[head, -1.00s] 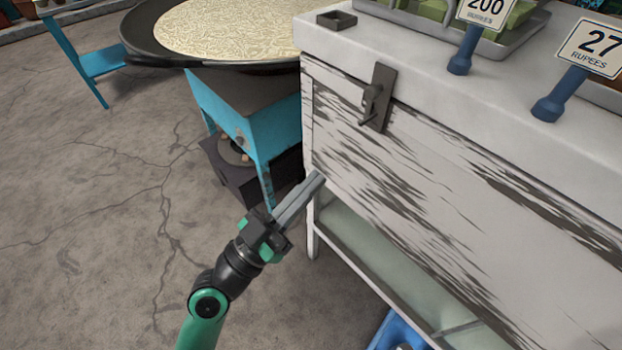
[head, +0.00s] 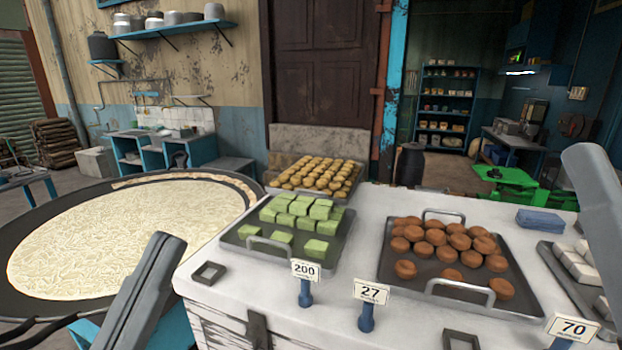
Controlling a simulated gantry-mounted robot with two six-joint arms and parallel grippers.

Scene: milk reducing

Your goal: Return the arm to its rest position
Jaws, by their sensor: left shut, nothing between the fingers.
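My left gripper (head: 160,262) shows at the lower left in the head view. Its long grey fingers are shut, empty and point up. They appear in front of the right edge of the big pan (head: 20,285) and left of the white counter (head: 230,292). Part of my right gripper (head: 597,190) shows as a grey finger shape at the right edge. It is cut off by the frame, so its opening cannot be told. The rest of both arms is out of view.
Milk fills the pan. Shelves (head: 445,108) stand behind.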

